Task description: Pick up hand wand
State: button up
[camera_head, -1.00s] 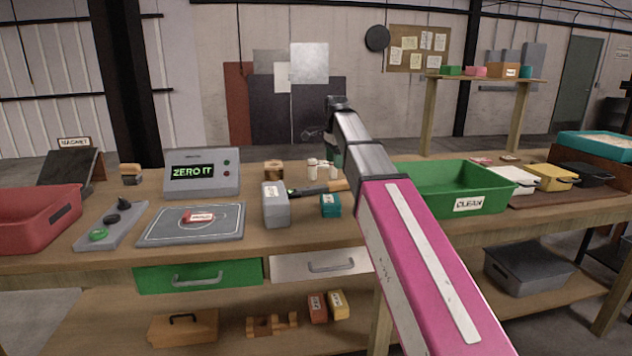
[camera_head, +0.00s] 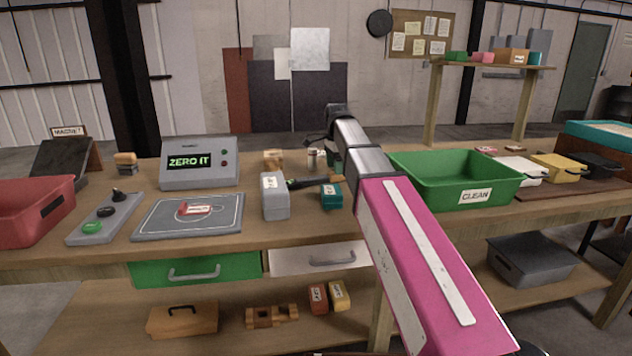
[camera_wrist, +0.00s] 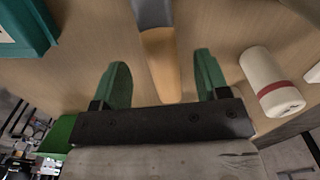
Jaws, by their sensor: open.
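The hand wand (camera_head: 308,183) lies on the table between a grey box and my arm, with a dark shaft and a tan wooden handle. In the wrist view its tan handle (camera_wrist: 160,62) points towards my gripper, with the grey-black part beyond. My gripper (camera_wrist: 161,68) is open, its two green fingers on either side of the handle with gaps on both sides. I cannot tell whether the fingers are level with the handle or above it.
A white cylinder with a red band (camera_wrist: 266,75) lies right of the right finger. A teal box (camera_head: 331,195) and the grey box (camera_head: 275,197) stand close to the wand. The green CLEAN bin (camera_head: 440,194) is right of my arm, the grey detector pad (camera_head: 155,222) left.

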notch_tip(320, 180, down, 4)
jog(key=shift+r, duration=0.1)
jog(key=c, duration=1.2)
jog(key=shift+r, duration=0.15)
notch_tip(320, 180, up, 10)
jog(key=shift+f, duration=0.1)
